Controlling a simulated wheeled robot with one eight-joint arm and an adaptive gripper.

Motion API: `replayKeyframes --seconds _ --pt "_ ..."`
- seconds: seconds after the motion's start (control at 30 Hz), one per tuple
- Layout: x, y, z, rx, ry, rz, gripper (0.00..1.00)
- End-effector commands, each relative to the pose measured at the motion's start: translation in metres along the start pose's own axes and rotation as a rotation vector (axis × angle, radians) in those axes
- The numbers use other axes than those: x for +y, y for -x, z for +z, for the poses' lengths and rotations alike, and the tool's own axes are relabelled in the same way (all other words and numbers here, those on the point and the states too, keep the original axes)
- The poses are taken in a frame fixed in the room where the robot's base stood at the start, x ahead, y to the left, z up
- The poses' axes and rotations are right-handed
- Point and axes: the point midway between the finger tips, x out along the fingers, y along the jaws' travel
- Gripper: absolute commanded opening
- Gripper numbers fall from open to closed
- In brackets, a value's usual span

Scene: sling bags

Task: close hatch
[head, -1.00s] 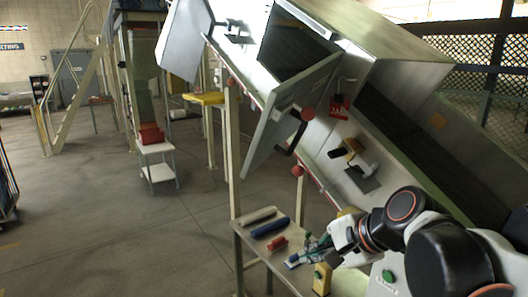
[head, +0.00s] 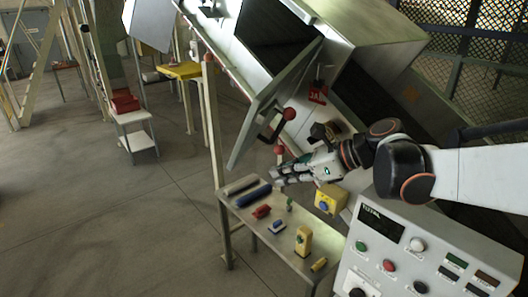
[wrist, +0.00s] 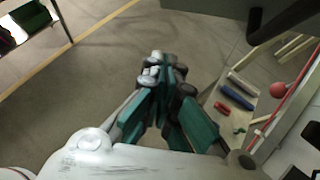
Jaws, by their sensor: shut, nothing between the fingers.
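The hatch (head: 262,103) is a grey metal panel that hangs open, tilted out from the big sloped metal machine (head: 375,42). A black handle (head: 272,132) sits on its lower part. My gripper (head: 277,178) is shut and empty, just below the hatch's handle and above the bench, apart from the panel. In the wrist view the green fingers (wrist: 165,65) are together over the floor. A dark panel with a black handle (wrist: 254,22) shows at the upper right there, likely the hatch.
A bench (head: 240,222) below holds a blue cylinder (head: 254,195), a yellow block (head: 303,240) and several small items. A control box with buttons (head: 420,262) stands at the lower right. Red ball knobs (head: 289,113) are near the handle.

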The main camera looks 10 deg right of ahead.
Motion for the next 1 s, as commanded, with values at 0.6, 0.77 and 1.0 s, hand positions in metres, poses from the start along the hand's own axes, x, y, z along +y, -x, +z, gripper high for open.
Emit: replayKeyframes --seconds 0.6,0.77,1.0 --pt "0.001 -0.081 0.031 0.001 0.002 0.000 0.00" --pt "0.001 -0.084 0.035 0.000 0.002 0.000 0.00" --pt "0.001 -0.084 0.034 0.001 0.002 0.000 0.00"
